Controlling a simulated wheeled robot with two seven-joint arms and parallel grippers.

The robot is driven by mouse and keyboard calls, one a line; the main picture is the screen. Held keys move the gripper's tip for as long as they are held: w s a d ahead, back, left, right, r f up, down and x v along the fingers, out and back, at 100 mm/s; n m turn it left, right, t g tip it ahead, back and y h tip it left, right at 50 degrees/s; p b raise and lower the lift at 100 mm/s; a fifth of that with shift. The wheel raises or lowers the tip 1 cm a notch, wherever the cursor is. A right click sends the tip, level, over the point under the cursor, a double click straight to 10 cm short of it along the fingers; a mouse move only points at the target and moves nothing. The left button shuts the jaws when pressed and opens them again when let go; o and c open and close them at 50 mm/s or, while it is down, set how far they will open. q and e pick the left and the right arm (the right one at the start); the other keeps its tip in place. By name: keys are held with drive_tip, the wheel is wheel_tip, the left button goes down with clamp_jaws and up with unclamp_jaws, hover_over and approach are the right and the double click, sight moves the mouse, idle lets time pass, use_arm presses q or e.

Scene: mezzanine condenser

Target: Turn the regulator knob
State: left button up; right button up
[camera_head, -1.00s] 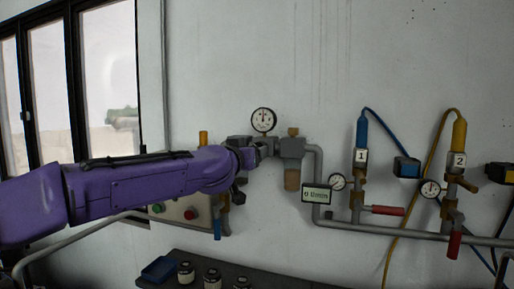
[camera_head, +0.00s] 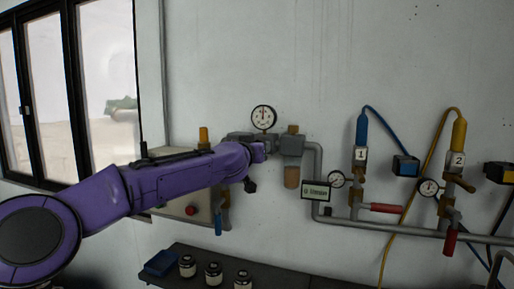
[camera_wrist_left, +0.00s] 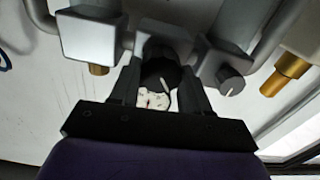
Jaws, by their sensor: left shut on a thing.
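The regulator is part of the grey pipe assembly on the wall, below a round white gauge (camera_head: 263,117). My left gripper (camera_head: 264,150) is at the regulator's front in the head view, and its fingers hide the knob there. In the left wrist view, the dark round regulator knob (camera_wrist_left: 160,72) sits between the two fingers of my left gripper (camera_wrist_left: 165,82), which is shut on it. My right gripper is not in view.
A grey filter block (camera_head: 292,145) with a clear bowl (camera_head: 292,177) is just right of the gripper. A small display (camera_head: 318,191) and a red-handled valve (camera_head: 386,208) are further right. A dark shelf (camera_head: 300,280) with several jars lies below. A window is at left.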

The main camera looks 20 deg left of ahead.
use_arm(q)
drive_tip(key=shift+a+f+n+b, duration=0.1)
drive_tip(key=shift+f+n+b, duration=0.1)
drive_tip(key=shift+n, duration=4.2)
drive_tip(key=shift+f+n+b, duration=0.1)
drive_tip(key=shift+n+b, duration=0.15)
drive_tip(key=shift+n, duration=4.15)
drive_tip(key=shift+a+f+n+b, duration=0.1)
drive_tip(key=shift+n+b, duration=0.1)
drive_tip(key=shift+n, duration=4.2)
drive_tip(key=shift+d, duration=0.1)
drive_tip(key=o, duration=1)
